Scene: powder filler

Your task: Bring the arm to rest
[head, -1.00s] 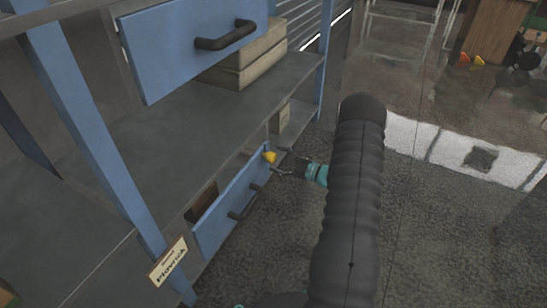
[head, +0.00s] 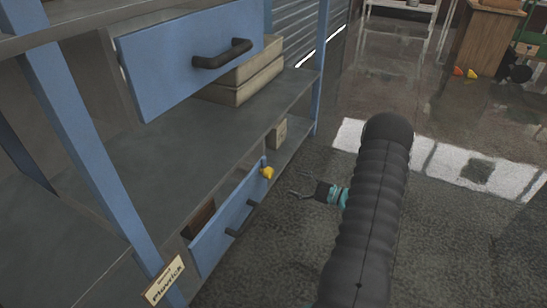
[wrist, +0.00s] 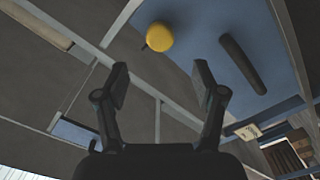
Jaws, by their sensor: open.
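My gripper (head: 303,192) is open and empty, to the right of the lower blue drawer (head: 229,222) and apart from it. In the wrist view my gripper (wrist: 160,82) shows both fingers spread with nothing between them. A small yellow rounded thing (head: 267,172) is at the far top corner of the lower drawer. It also shows in the wrist view (wrist: 159,37), beyond the fingertips, next to a dark handle (wrist: 242,63). My dark ribbed arm hides part of the floor behind it.
An upper blue drawer (head: 185,60) with a dark handle juts from the shelf unit. Pale boxes (head: 243,82) and a smaller box (head: 277,133) stand on the shelves. A label (head: 163,279) is on the front post. The floor (head: 450,225) right of my arm is clear.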

